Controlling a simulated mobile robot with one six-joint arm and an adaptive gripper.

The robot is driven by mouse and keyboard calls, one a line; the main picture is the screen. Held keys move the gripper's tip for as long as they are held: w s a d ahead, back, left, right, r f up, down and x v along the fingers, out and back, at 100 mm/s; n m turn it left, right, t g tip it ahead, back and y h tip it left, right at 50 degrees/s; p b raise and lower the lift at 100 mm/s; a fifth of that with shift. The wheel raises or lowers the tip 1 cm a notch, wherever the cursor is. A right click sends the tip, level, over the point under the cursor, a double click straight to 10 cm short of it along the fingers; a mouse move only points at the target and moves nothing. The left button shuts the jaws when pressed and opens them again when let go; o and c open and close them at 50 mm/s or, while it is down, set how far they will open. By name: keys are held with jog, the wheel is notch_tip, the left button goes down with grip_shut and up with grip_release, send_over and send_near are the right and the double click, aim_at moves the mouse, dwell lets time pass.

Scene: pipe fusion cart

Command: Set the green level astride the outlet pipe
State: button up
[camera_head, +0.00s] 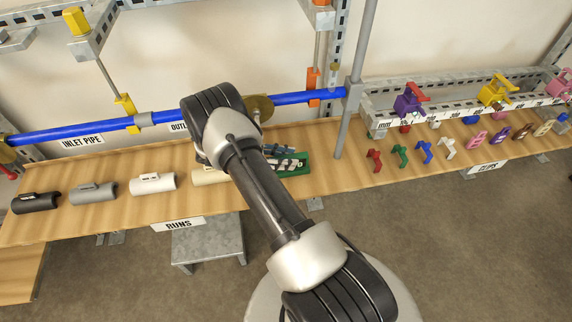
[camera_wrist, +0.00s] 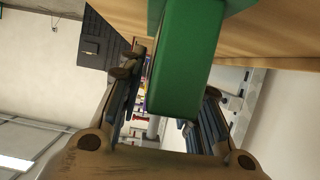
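The green level (camera_head: 291,171) shows in the head view at the back of the wooden shelf, partly covered by my dark gripper (camera_head: 285,155). In the wrist view a large green block (camera_wrist: 186,65) lies between the two fingers of my gripper (camera_wrist: 172,105) and hides part of the right finger. A narrow gap seems to show between the block and the left finger. I cannot tell whether the fingers press on it. The blue outlet pipe (camera_head: 310,96) runs behind and above the shelf, and my arm covers its middle part.
Run pieces, including a white one (camera_head: 153,182), lie on the shelf (camera_head: 120,215). Small coloured clips (camera_head: 424,151) stand at right under a metal rail (camera_head: 450,112). A grey upright post (camera_head: 355,85) stands right of my gripper.

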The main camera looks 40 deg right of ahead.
grip_shut()
jog(key=shift+r, duration=0.15)
jog(key=shift+r, duration=0.25)
notch_tip(320, 180, up, 3)
jog(key=shift+r+p, duration=0.2)
jog(key=shift+p, duration=0.9)
jog(key=s+a+p, duration=0.4)
jog(key=s+a, duration=0.5)
jog(key=s, duration=0.6)
jog(key=shift+s+a+f, duration=0.2)
jog(key=shift+f, duration=0.15)
